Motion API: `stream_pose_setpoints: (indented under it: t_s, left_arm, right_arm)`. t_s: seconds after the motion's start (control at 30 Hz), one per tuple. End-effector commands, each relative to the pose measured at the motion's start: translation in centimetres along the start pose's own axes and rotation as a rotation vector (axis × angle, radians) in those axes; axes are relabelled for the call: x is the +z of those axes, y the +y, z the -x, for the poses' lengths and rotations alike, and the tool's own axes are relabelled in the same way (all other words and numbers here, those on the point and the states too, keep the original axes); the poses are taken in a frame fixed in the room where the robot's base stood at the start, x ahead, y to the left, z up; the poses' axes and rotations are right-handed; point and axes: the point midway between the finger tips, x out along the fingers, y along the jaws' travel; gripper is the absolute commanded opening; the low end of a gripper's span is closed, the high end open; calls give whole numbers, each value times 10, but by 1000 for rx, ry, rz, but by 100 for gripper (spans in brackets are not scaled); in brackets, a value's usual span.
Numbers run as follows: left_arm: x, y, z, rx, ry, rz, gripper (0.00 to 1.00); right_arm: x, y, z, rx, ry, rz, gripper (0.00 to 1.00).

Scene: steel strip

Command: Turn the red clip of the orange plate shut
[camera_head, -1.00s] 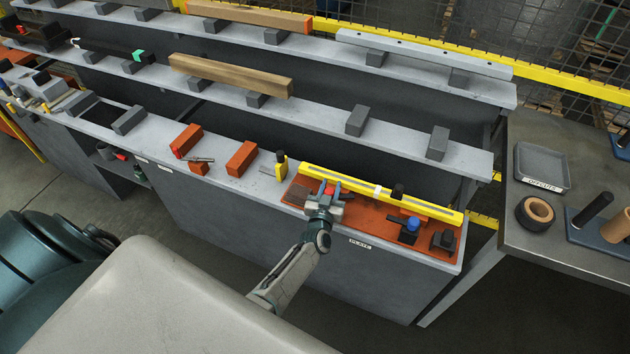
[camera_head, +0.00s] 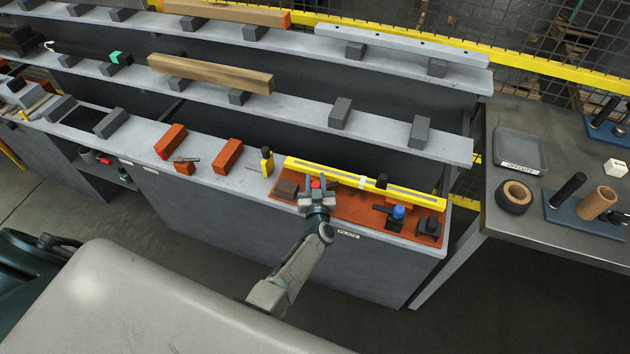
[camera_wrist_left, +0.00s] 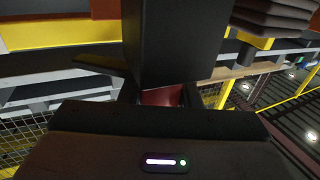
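The orange plate (camera_head: 350,206) lies on the front shelf, with a long yellow bar (camera_head: 410,196) along its far side. The red clip (camera_head: 316,183) is at the plate's left part, and only its top shows between my left gripper's fingers. My left gripper (camera_head: 317,187) is at the clip, with a finger on either side; whether they press on it I cannot tell. In the left wrist view a red part (camera_wrist_left: 160,97) shows below a large dark block, between the fingers. A blue-topped clip (camera_head: 398,212) is on the plate's right part. My right gripper is not in view.
Orange blocks (camera_head: 229,155) and a yellow-and-black piece (camera_head: 267,161) stand left of the plate. A dark block (camera_head: 429,226) is at its right end. A table with a grey tray (camera_head: 520,152), rings and pegs is at the right, beyond a gap.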

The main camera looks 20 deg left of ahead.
Motion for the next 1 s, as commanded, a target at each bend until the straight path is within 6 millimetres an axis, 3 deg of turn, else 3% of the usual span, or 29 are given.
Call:
stream_pose_setpoints:
  t_s: [0.03, 0.1, 0.47, 1.0]
  left_arm:
    - [2, 0, 1, 0, -3, -1, 38]
    - [1, 0, 1, 0, -2, 0, 51]
    - [1, 0, 4, 1, -2, 0, 52]
    - [3, 0, 94, 0, -3, 2, 52]
  right_arm:
    - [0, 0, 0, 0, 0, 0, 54]
    - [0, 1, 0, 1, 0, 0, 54]
    - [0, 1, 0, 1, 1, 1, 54]
    - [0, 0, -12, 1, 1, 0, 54]
